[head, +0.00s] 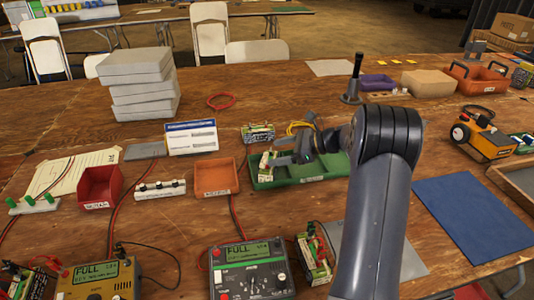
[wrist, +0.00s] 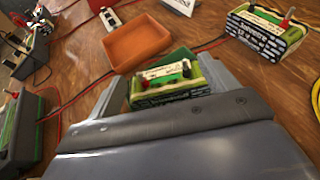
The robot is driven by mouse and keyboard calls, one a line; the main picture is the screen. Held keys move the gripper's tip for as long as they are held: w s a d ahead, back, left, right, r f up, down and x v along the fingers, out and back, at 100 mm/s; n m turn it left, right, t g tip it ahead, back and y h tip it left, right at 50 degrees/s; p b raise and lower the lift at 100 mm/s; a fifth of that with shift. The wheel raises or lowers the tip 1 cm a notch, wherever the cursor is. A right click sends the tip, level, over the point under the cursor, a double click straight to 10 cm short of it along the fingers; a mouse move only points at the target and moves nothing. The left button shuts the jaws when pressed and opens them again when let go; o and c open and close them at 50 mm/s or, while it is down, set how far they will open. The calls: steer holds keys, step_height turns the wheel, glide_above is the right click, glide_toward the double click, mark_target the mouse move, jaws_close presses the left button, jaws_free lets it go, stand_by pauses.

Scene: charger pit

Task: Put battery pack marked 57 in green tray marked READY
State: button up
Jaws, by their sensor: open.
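The green tray (head: 330,168) lies mid-table; the small label on its front is unreadable. A battery pack with a green case and pale top (head: 265,166) is at the tray's left end, beside my gripper (head: 279,155). In the wrist view the pack (wrist: 165,92) sits between the grey fingers of my gripper (wrist: 165,78), which are open. The gripper body hides the pack's lower part there. I cannot read 57 on it. Another pack (head: 258,133) stands behind the tray and shows in the wrist view (wrist: 262,35).
An orange tray (head: 216,177) stands left of the green tray, and a red bin (head: 101,188) farther left. A meter reading FULL (head: 250,270) and another pack (head: 315,258) are in front. Yellow cable (head: 299,127) lies behind. A blue mat (head: 472,215) is bare at right.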

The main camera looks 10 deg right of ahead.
steer(key=v, duration=0.6)
steer(key=shift+d, duration=0.25)
steer(key=shift+s+r, duration=0.1)
